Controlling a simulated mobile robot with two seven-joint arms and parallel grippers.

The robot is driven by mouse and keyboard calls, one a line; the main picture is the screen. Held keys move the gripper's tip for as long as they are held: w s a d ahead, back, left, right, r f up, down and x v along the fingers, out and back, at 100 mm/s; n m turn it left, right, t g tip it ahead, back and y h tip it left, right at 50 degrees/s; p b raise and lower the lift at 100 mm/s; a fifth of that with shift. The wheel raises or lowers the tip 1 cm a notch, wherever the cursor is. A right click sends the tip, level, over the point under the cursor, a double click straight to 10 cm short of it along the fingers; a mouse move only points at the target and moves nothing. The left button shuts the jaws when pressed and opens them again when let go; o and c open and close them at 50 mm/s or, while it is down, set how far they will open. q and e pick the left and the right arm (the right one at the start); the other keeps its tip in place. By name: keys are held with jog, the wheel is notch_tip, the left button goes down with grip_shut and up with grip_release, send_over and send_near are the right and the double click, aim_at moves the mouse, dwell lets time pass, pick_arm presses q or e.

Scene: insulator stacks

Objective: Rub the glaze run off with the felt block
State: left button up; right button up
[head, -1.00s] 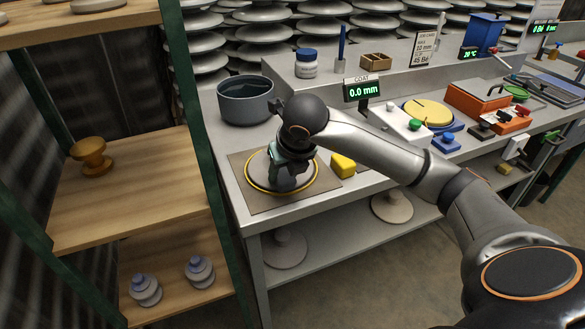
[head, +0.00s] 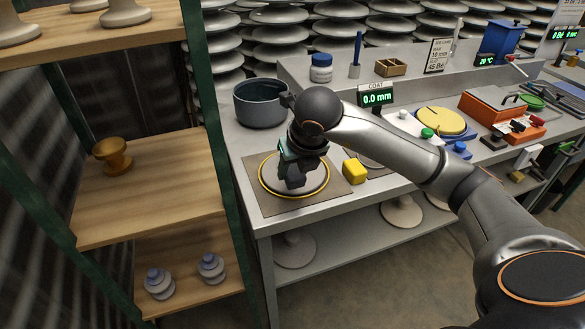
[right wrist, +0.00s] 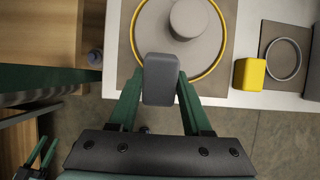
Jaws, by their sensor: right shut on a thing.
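My right gripper (head: 296,165) is shut on a dark grey block (right wrist: 160,78), which appears to be the felt block. It shows between the green fingers in the right wrist view (right wrist: 160,90). The gripper points down over a pale grey disc (head: 318,180) with a yellow rim, on a brown mat (head: 270,203) at the bench's left front corner. The disc's round raised centre (right wrist: 188,18) shows beyond the block. I cannot tell whether the block touches the disc. No glaze run can be made out. My left gripper (right wrist: 36,157) seems open, low at the wrist view's left edge.
A yellow block (head: 355,171) stands just right of the mat. A dark pot (head: 260,105) stands behind it. A display (head: 376,97) reads 0.0 mm. The wooden shelf rack (head: 150,190) with its green post stands close on the left.

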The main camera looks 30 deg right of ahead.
jog(key=shift+v, duration=0.8)
jog(key=shift+w+r+p, duration=0.1)
jog(key=shift+r+p, duration=0.05)
jog(key=shift+p, duration=0.15)
jog(key=shift+p+v, duration=0.75)
jog(key=shift+v, duration=0.25)
jog(key=shift+r, duration=0.5)
jog(key=shift+f, duration=0.1)
